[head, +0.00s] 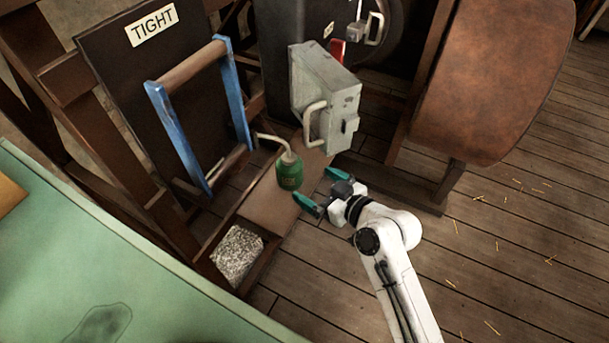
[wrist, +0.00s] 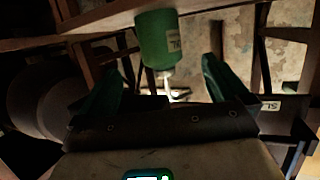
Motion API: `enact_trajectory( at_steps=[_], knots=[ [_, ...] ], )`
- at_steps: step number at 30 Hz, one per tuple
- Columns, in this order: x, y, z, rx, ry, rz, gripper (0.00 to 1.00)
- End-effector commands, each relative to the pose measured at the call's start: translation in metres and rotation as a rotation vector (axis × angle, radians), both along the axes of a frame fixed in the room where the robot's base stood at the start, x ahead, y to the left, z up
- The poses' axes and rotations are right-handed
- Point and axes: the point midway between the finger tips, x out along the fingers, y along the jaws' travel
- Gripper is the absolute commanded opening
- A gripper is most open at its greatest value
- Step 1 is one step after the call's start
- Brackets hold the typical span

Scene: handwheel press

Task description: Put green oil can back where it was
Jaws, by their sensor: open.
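The green oil can (head: 289,172) with a pale bent spout stands upright on a brown wooden plank (head: 262,207) in the head view. Its spout points up and to the left. In the wrist view, which shows the scene upside down, the can (wrist: 157,40) appears at upper middle with part of a label. My gripper (head: 322,189) is open and empty, its teal fingertips just right of the can. In the wrist view the fingers (wrist: 163,68) are spread wide on either side of the can's line. I cannot tell if either finger touches it.
A grey metal box with a handle (head: 327,95) stands close behind my gripper. A blue frame with wooden rungs (head: 168,128) and a TIGHT sign (head: 152,25) are at left. A bin of grey bits (head: 237,254) sits at the plank's near end.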

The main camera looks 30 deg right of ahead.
Motion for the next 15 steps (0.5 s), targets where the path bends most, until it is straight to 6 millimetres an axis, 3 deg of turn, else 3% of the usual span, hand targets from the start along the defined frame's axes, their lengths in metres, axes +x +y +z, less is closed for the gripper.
enact_trajectory(
  at_steps=[5, 15],
  knots=[
    [-0.016, -0.004, 0.005, 0.000, 0.001, 0.001, 1.00],
    [-0.023, -0.004, 0.002, -0.001, 0.026, 0.007, 1.00]
  ],
)
